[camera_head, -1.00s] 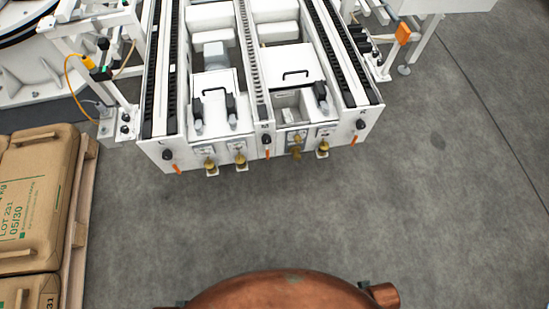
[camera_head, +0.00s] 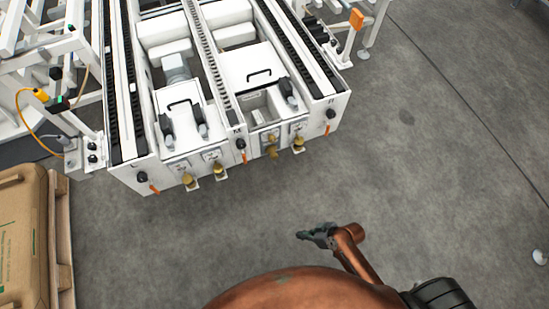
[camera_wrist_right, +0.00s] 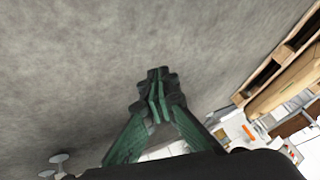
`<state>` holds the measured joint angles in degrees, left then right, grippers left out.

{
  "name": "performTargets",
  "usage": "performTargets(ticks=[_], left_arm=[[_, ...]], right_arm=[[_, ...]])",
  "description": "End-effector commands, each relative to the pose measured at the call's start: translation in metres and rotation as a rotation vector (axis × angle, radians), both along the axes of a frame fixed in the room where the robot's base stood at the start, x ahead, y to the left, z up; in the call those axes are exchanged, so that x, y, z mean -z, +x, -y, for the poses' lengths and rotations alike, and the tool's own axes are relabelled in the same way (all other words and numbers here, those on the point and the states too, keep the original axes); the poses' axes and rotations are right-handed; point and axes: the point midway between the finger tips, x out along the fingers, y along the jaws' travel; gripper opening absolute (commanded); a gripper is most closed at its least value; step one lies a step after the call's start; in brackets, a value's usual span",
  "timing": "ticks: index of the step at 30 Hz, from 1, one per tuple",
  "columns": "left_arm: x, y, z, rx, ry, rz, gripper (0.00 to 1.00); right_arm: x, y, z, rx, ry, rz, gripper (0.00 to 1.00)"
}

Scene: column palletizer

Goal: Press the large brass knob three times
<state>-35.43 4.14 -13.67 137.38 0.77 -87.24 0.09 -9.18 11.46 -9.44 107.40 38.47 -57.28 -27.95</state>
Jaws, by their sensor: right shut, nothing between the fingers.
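Several brass knobs sit along the front face of the white conveyor machine (camera_head: 330,112) in the head view. The one that looks largest (camera_head: 271,147) is right of the middle post, below an open bay. Smaller brass knobs stand on little white brackets: two on the left (camera_head: 190,181) (camera_head: 219,170) and one at the right (camera_head: 298,143). My right gripper (camera_head: 303,235) is shut and empty, over bare floor in front of the machine and well apart from the knobs. Its green fingers (camera_wrist_right: 157,88) are together in the right wrist view. My left gripper is out of view.
A pallet (camera_head: 62,235) with brown sacks (camera_head: 22,240) stands at the left. A post with an orange cable (camera_head: 72,150) stands beside the machine's left corner. Orange-tipped levers (camera_head: 327,128) stick out of its front face. The grey floor before it is clear.

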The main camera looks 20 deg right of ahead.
Motion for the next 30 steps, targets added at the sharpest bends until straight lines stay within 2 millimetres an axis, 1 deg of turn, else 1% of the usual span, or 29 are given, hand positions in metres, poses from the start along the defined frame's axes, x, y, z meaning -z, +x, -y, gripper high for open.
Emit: performTargets(ticks=[1, 2, 3, 5, 6, 9, 12, 15, 17, 27, 30], left_arm=[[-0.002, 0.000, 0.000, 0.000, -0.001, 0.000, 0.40], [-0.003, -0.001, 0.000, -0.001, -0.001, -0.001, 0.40], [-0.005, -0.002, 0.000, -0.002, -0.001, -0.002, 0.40], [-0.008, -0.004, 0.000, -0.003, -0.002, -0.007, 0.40], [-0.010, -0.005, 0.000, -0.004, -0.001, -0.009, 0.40], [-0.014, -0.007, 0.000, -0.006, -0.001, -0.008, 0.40], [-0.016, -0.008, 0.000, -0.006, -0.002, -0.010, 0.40], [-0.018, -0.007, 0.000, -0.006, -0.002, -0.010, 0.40], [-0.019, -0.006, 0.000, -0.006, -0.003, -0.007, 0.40], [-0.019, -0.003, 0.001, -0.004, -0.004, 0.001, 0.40], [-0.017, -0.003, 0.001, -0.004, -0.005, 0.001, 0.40]], right_arm=[[0.001, 0.037, -0.002, -0.010, 0.032, 0.068, 0.00], [0.000, 0.057, -0.004, -0.012, 0.053, 0.108, 0.00], [-0.001, 0.082, -0.005, -0.010, 0.078, 0.159, 0.00], [-0.006, 0.118, -0.003, 0.001, 0.106, 0.231, 0.00], [-0.010, 0.140, -0.001, 0.012, 0.121, 0.275, 0.00], [-0.020, 0.184, 0.005, 0.040, 0.144, 0.361, 0.00], [-0.029, 0.213, 0.011, 0.068, 0.157, 0.417, 0.00], [-0.034, 0.229, 0.016, 0.085, 0.160, 0.448, 0.00], [-0.035, 0.234, 0.017, 0.090, 0.162, 0.457, 0.00], [-0.036, 0.235, 0.017, 0.092, 0.163, 0.461, 0.00], [-0.036, 0.238, 0.017, 0.091, 0.164, 0.460, 0.00]])
